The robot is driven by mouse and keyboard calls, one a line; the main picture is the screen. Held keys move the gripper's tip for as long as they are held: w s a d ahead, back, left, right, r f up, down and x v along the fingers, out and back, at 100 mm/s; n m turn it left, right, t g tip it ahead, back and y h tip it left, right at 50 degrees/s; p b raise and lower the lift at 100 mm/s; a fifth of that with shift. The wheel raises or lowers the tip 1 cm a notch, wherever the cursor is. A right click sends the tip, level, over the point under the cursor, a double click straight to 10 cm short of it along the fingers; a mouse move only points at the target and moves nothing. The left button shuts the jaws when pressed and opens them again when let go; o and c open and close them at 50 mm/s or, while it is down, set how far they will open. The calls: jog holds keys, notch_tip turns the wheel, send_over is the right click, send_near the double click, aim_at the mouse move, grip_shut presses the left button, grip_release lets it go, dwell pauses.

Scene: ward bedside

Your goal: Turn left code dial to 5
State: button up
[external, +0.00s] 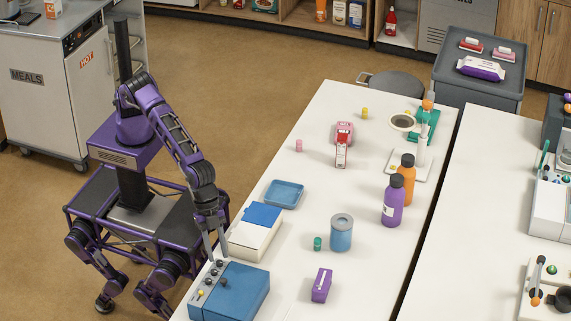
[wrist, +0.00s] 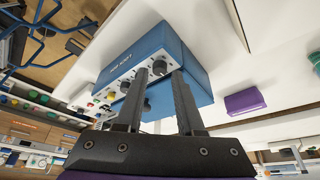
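A blue box (external: 238,293) with a pale control panel stands at the near left of the white table; it also shows in the wrist view (wrist: 178,52). Its panel carries dark round dials, one at the gripper (wrist: 159,68) and another beside it (wrist: 125,86), plus a yellow knob (wrist: 110,96). My gripper (external: 217,260) is at the panel, its two fingers apart. In the wrist view the fingertips (wrist: 159,72) appear on either side of one dark dial; I cannot tell whether they touch it. The dial numbers are too small to read.
A white box with a blue lid (external: 262,216) stands just behind the blue box, close to my arm. A purple box (external: 321,286), a blue canister (external: 341,233) and a small green item (external: 317,243) stand to the right. Clear tabletop lies between them.

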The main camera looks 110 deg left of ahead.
jog(key=shift+w+d+f, duration=0.15)
jog(key=shift+d+f, duration=0.05)
jog(key=shift+f, duration=0.4)
grip_shut()
jog(key=shift+a+m, duration=0.1)
jog(key=shift+m, duration=0.2)
